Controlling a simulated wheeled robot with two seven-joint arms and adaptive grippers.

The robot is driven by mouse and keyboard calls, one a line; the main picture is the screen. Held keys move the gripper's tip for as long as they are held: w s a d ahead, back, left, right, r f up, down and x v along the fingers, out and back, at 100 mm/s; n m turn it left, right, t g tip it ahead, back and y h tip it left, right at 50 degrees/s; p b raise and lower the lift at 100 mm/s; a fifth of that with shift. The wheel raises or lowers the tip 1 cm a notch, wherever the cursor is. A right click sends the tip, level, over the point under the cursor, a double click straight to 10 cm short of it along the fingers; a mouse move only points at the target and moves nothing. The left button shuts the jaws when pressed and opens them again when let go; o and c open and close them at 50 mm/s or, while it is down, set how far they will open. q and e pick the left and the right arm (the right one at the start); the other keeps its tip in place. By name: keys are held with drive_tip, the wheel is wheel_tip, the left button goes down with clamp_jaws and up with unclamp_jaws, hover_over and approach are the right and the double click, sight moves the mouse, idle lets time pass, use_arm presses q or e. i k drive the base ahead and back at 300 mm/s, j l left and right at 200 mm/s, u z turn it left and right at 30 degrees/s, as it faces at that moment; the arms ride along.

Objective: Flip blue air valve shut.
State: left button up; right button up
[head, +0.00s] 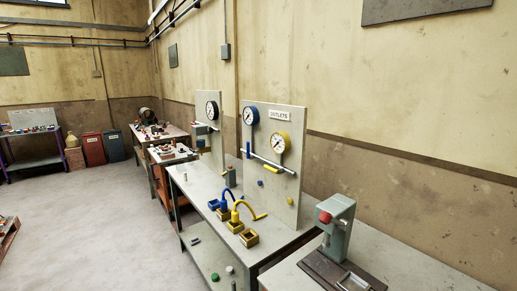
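A grey upright panel marked OUTLETS (284,188) stands on a grey workbench. It carries a blue-rimmed gauge (250,116) and a yellow-rimmed gauge (281,143). A pale pipe (275,163) runs across it below the gauges. A small blue handle (248,150) sits at the pipe's left end and looks upright, across the pipe. A yellow handle (271,170) lies roughly along the pipe. The handles are small, so their exact angle is hard to tell. Neither of my grippers is in view.
Blue and yellow boxes with curved hoses (239,212) stand on the workbench (204,191) before the panel. A grey-green device with a red knob (336,225) stands on a nearer table at the right. Open floor (110,225) lies left of the benches.

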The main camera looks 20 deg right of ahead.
sight(248, 156)
drive_tip(key=i+j+z, duration=0.4)
drive_tip(key=i, duration=0.15)
drive_tip(key=i+j+z, duration=0.45)
drive_tip(key=i+l, duration=0.2)
